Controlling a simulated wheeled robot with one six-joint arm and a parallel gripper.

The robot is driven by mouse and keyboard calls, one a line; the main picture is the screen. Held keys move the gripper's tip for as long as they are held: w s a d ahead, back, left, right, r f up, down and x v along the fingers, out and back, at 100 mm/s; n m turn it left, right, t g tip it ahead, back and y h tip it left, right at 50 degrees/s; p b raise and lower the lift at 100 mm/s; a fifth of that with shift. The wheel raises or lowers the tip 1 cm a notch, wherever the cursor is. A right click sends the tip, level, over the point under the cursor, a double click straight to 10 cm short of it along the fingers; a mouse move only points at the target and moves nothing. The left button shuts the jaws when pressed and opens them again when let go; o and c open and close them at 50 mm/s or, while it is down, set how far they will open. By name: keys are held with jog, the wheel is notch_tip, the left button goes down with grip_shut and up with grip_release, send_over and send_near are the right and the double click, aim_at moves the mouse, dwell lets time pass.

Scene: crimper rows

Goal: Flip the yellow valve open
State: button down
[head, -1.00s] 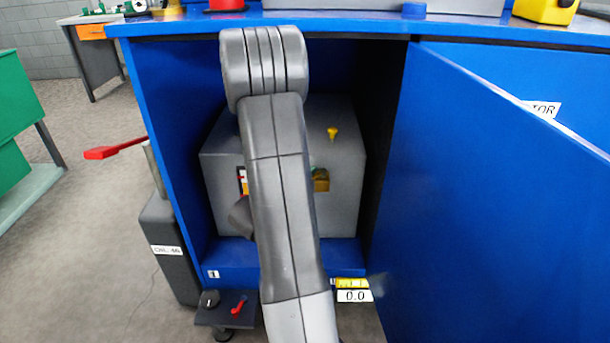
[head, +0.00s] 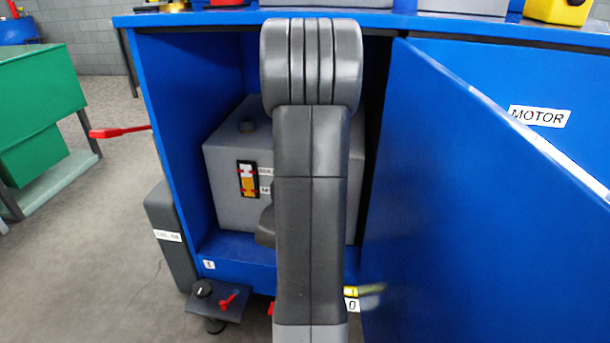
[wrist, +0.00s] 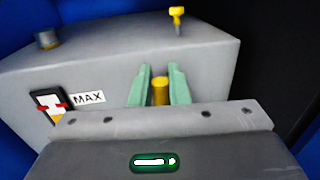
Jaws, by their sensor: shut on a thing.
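My gripper (wrist: 159,88) shows in the wrist view with its two green fingers closed on a yellow, round-ended part (wrist: 160,92), which looks like the yellow valve. This part is at the front of the grey tank (wrist: 215,48). The rest of the valve is hidden behind my wrist, so I cannot tell how its handle is turned. In the head view my arm covers the gripper and the valve. The tank (head: 225,160) stands inside the open blue cabinet (head: 180,110).
A small yellow T-shaped piece (wrist: 177,18) and a dark cap (wrist: 47,39) stand on the tank top. A level gauge (head: 247,180) is on its front. The open blue door (head: 470,200) closes in the right side. A red lever (head: 120,132) sticks out at left.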

dwell(0.3)
jog(key=c, duration=1.4)
grip_release()
jog(key=shift+c, duration=0.2)
jog(key=b+v, duration=0.2)
jog(key=v, duration=1)
